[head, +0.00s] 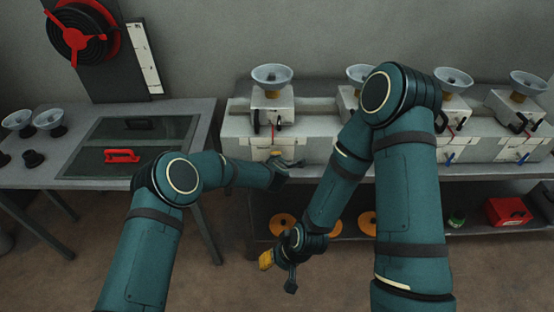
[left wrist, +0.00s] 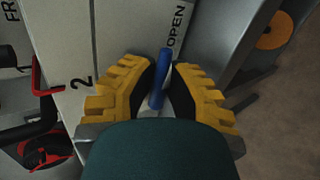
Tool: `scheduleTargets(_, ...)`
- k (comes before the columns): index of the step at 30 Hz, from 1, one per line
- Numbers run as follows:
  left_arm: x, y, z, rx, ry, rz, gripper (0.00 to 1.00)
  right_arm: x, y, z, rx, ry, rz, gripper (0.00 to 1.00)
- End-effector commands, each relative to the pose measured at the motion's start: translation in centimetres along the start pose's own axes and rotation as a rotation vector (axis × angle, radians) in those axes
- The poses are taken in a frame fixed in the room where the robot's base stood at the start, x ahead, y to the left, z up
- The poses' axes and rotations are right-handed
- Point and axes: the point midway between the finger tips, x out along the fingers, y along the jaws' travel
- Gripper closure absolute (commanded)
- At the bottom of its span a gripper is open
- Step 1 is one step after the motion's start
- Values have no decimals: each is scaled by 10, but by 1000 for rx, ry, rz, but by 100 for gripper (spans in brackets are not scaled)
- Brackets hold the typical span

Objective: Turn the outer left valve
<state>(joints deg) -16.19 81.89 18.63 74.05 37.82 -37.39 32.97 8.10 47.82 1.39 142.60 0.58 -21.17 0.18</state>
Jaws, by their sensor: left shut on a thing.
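The outer left valve's blue handle (left wrist: 157,98) shows in the left wrist view between the yellow fingers of my left gripper (left wrist: 158,92), which is shut on it. It sits next to the word OPEN on a pale panel marked 2. In the head view my left gripper (head: 284,160) is at the front of the leftmost unit (head: 240,133), and it hides that handle. My right gripper (head: 279,274) hangs low in front of the bench, open and apart from the valves.
Further units to the right carry blue valve handles (head: 448,158) and glass funnels (head: 453,80). Orange discs (head: 283,223) and a red box (head: 508,212) lie on the lower shelf. A table with a red-handled hatch (head: 122,156) stands left. My right arm covers the bench's middle.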

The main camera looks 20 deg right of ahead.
Motion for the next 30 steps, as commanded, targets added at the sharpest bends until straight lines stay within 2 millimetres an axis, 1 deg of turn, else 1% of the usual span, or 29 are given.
scheduleTargets(1, -1, 2, 1, 19, 12, 4, 100, -2, -1, 0, 0, 0, 0, 52)
scheduleTargets(9, 0, 1, 0, 72, 49, 3, 100, -5, -2, 0, 0, 0, -1, 52)
scheduleTargets(23, 0, 0, -1, 79, 55, 2, 100, -5, -2, 0, 1, 0, -1, 52)
scheduleTargets(24, 0, 0, -1, 79, 55, 2, 70, -5, -2, 0, 1, 0, -1, 52)
scheduleTargets(25, 0, 0, -1, 79, 55, 1, 60, -5, -2, 0, 1, 0, -1, 52)
scheduleTargets(26, 0, 0, -1, 79, 54, 1, 53, -5, -2, 0, 1, 0, -1, 52)
scheduleTargets(30, 0, 0, 0, 79, 54, 1, 53, -5, -2, 0, 1, 0, -1, 52)
